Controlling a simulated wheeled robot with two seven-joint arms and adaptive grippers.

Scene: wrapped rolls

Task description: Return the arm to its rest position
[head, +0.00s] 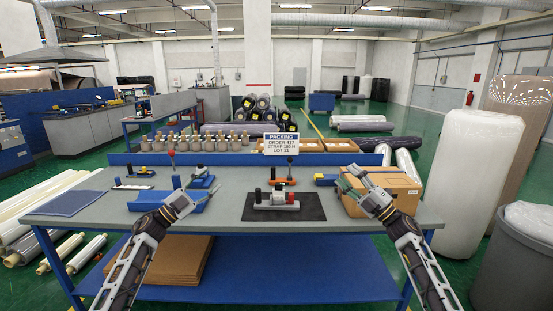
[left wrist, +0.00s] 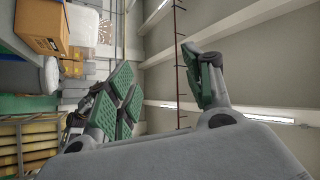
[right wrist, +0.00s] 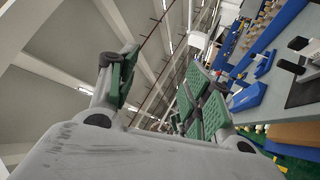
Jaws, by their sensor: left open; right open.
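My left gripper (head: 182,197) is open and empty, raised in front of the blue tray at the left of the workbench. Its green-padded fingers (left wrist: 165,88) stand apart in the left wrist view. My right gripper (head: 365,187) is open and empty, in front of the cardboard box (head: 398,184) at the right of the workbench. Its fingers (right wrist: 160,90) also stand apart in the right wrist view, with nothing between them. Both arms come up from the bottom of the head view, one on each side.
The grey workbench (head: 228,206) holds a black mat (head: 310,207) with a small device, a blue tray (head: 150,201), several tools and a packing sign (head: 281,143). A tall wrapped roll (head: 478,165) and a grey bin (head: 515,265) stand at right.

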